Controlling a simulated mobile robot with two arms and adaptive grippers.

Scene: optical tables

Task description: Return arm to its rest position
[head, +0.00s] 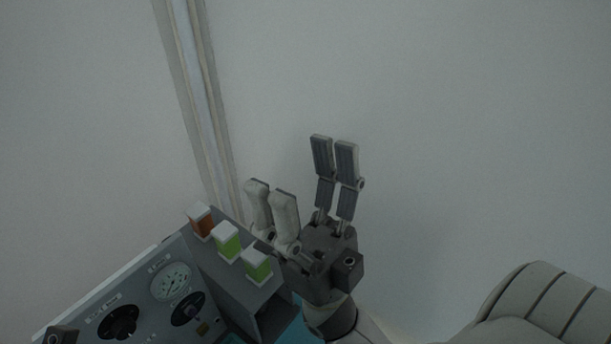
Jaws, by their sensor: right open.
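My right gripper (302,172) is in the lower middle of the head view, with its fingers pointing up. Its two sets of fingers, one dark and one pale, stand apart with nothing between them, so it is open and empty. Its wrist comes in from the bottom edge, right of a grey control panel (148,312). The pale fingers appear close to the panel's right end in the picture; I cannot tell whether they touch it.
A pale vertical strip (203,110) runs up the wall (470,130). The space above and right of the gripper looks clear.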

